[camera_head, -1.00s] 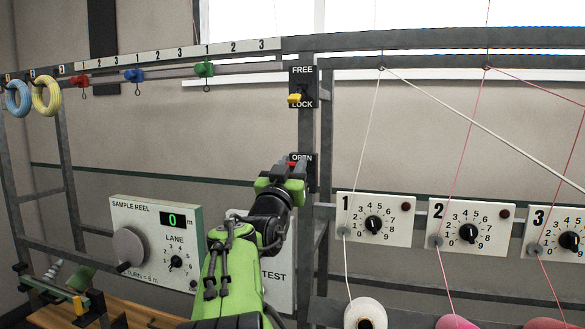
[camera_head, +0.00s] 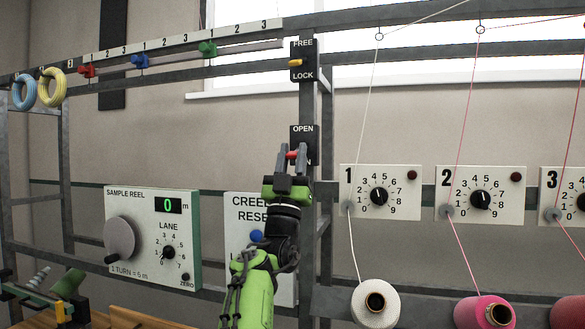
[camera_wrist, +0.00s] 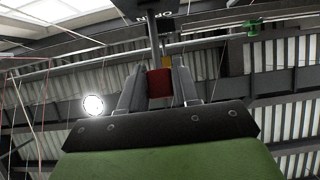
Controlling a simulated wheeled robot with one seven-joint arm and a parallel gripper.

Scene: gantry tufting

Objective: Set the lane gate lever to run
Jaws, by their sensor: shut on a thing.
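A red lever (camera_head: 292,155) sits on a black plate (camera_head: 303,131) marked OPEN on the grey upright post. My gripper (camera_head: 291,154) comes from below and is shut on this lever, its two grey fingers on either side of the red knob. In the wrist view the red knob (camera_wrist: 160,83) shows between the fingers, with its stem running up to a dark plate. No label naming the lane gate is readable.
A yellow lever (camera_head: 296,63) on a FREE/LOCK plate is higher on the same post. Numbered dial panels (camera_head: 380,193) stand right, above yarn cones (camera_head: 484,311). The sample reel box (camera_head: 151,236) and a CREEL RESET panel (camera_head: 236,209) stand left and below.

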